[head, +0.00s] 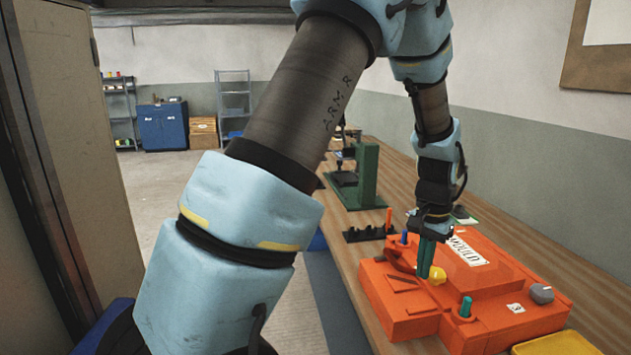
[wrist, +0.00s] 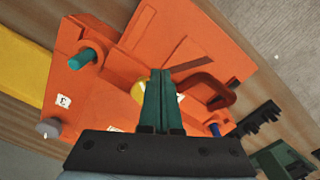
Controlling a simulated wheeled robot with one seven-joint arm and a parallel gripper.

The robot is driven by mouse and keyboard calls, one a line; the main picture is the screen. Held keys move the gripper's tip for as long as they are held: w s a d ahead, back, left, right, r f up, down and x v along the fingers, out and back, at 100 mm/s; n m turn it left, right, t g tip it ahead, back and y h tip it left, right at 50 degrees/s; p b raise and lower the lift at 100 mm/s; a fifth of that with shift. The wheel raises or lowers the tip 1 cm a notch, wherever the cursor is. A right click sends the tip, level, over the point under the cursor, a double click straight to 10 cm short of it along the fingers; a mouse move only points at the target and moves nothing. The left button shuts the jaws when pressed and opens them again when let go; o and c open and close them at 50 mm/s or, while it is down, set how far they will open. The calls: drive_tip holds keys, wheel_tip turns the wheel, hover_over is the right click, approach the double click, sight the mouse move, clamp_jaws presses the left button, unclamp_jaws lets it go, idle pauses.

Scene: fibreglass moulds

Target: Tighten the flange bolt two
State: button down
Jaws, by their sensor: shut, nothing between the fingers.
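The orange mould (head: 400,313) lies on the bench, with a white "MOULD" label on top. A teal bolt (head: 466,307) stands at its near side, and it also shows in the wrist view (wrist: 82,59). A blue bolt (head: 404,238) stands at the far side (wrist: 215,128). A yellow round part (head: 437,276) sits between them, partly behind my fingers in the wrist view (wrist: 137,90). I cannot tell which of these is bolt two. My gripper (head: 425,273) points down over the mould beside the yellow part, its green fingers together and empty (wrist: 160,74). I cannot tell whether the tips touch anything.
A grey knob (head: 542,293) and a small label marked 3 (wrist: 64,101) are at the mould's near right. A black rack (head: 365,234) and a green press (head: 367,175) stand beyond. A yellow object (head: 555,344) lies at the near edge.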

wheel_tip(320, 180, up, 6)
drive_tip(key=p, duration=0.4)
drive_tip(key=shift+a+p, duration=0.15)
drive_tip(key=shift+p, duration=0.15)
drive_tip(key=shift+s, duration=0.15)
